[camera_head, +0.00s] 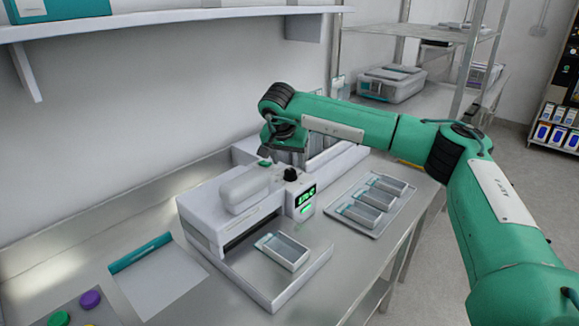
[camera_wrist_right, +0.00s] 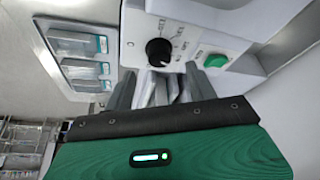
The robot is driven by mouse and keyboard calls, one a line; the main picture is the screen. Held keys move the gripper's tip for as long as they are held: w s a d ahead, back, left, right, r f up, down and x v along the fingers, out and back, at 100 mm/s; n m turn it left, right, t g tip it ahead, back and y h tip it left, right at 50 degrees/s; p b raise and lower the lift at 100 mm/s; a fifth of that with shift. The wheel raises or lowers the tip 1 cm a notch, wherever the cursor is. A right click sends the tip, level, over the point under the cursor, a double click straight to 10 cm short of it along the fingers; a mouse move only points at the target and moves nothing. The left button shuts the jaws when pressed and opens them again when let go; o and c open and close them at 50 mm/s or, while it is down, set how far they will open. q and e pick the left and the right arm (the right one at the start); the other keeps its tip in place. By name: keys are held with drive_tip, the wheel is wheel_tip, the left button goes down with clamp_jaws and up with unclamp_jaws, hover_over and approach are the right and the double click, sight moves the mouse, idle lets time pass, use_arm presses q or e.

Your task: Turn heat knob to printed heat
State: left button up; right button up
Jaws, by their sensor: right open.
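The black heat knob (camera_head: 290,175) sits on the white machine (camera_head: 203,207), beside a lit green display (camera_head: 306,197) whose digits I cannot read surely. In the right wrist view the round knob (camera_wrist_right: 158,51) has a printed scale around it, too small to read, and a green button (camera_wrist_right: 215,61) to its right. My right gripper (camera_head: 285,150) is just behind and above the knob in the head view. In the wrist view the right gripper (camera_wrist_right: 160,85) is open, its fingers below the knob and seemingly apart from it. My left gripper is not in view.
A tray (camera_head: 352,227) of several clear packs lies right of the machine. Another pack (camera_head: 284,250) lies on the machine's front tray. A white sheet with a teal bar (camera_head: 141,252) and coloured round pieces (camera_head: 90,299) are at left. A wall shelf (camera_head: 180,22) hangs above.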

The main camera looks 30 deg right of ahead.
sight(290, 170)
drive_tip(key=shift+x, duration=2.3)
drive_tip(key=c, duration=1)
